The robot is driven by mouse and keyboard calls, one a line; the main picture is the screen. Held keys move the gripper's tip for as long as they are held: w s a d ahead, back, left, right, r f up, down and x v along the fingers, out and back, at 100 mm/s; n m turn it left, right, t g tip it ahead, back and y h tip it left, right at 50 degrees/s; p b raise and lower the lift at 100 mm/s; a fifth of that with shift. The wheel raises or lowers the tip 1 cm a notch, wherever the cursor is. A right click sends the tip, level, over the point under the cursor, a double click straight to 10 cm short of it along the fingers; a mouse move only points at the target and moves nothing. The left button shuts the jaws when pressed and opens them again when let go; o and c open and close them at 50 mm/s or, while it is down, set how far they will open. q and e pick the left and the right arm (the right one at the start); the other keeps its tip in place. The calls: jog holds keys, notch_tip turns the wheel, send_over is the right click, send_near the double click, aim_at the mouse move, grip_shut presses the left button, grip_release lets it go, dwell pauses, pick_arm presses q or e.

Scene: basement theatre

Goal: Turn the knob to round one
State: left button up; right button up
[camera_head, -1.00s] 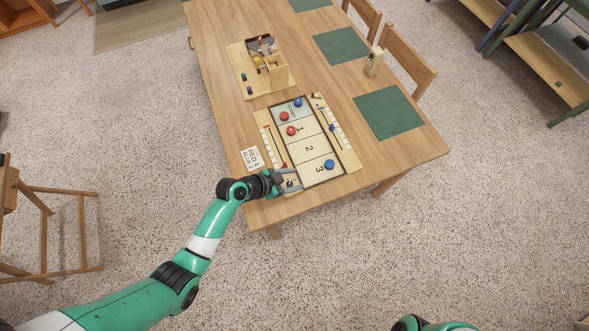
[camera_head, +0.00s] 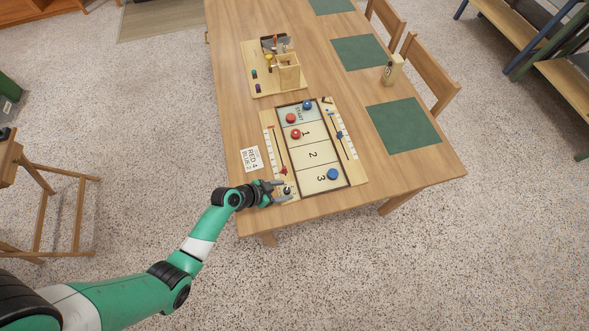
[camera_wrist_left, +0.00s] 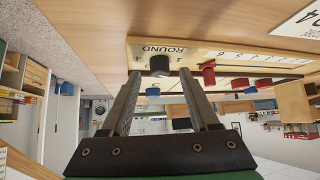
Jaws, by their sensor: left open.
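The small dark knob (camera_head: 287,190) sits at the near left corner of the shuffleboard game board (camera_head: 350,183). In the left wrist view the black knob (camera_wrist_left: 159,66) stands beside the label ROUND, with a "1" on its other side. My left gripper (camera_head: 283,190) is open at the knob. In the wrist view its two fingers (camera_wrist_left: 163,80) reach toward the knob, which shows between and just beyond the tips. I cannot tell whether they touch it. The knob's pointer direction is not clear. My right gripper is out of view.
Red and blue pucks, such as the blue puck (camera_head: 332,174), lie on the board. A red slider (camera_head: 283,170) is close beyond the gripper. A score card (camera_head: 251,159) lies left of the board. A wooden tool holder (camera_head: 288,72) stands farther back.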

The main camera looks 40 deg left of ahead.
pick_arm(q)
jog(key=shift+w+d+f, duration=0.1)
jog(key=shift+w+f, duration=0.3)
jog(key=shift+w, duration=0.05)
jog(key=shift+s, duration=0.1)
grip_shut()
jog(key=shift+s+r, duration=0.1)
